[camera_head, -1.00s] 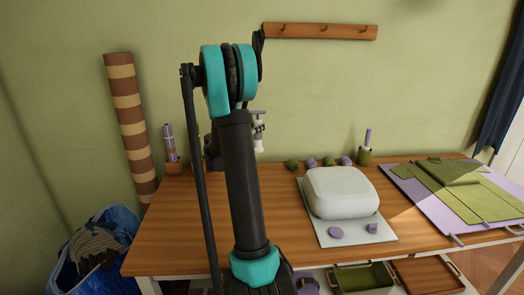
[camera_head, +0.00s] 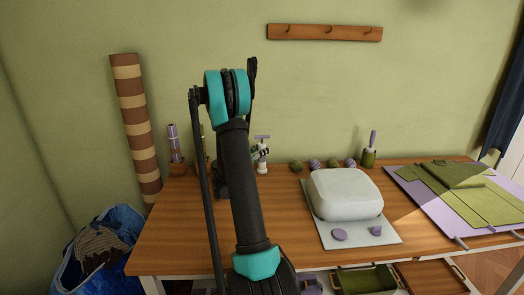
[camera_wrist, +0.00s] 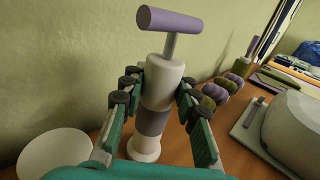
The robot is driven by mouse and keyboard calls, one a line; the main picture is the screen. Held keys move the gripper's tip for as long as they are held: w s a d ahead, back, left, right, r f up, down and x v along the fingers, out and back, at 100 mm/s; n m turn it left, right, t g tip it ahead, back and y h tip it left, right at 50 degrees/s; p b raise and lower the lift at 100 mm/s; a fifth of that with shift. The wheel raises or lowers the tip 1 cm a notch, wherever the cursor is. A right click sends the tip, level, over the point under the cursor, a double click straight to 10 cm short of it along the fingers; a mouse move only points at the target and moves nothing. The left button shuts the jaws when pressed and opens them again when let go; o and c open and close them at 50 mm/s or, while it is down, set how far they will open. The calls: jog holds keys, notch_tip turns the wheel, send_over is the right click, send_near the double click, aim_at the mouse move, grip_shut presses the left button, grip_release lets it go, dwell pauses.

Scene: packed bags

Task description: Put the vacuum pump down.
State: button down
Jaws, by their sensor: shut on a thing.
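The vacuum pump has a white body, a grey band and a purple T-handle. In the head view the vacuum pump (camera_head: 262,160) is upright near the back of the wooden table (camera_head: 285,215), just right of my arm. In the wrist view the pump (camera_wrist: 158,98) is between the two fingers of my gripper (camera_wrist: 158,88), which is shut around its body. Its flared white base is at or just above the tabletop; I cannot tell if it touches. In the head view my arm hides most of the gripper.
Several green and purple rolls (camera_head: 323,163) lie right of the pump along the wall. A big white cushion-like block (camera_head: 345,193) sits on a grey board further right. A white disc (camera_wrist: 55,155) is left of the pump in the wrist view. Some bare tabletop lies in front.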

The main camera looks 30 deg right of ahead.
jog(key=c, duration=1.1)
grip_release()
jog(key=shift+f, duration=0.1)
jog(key=shift+c, duration=0.2)
jog(key=v, duration=1.2)
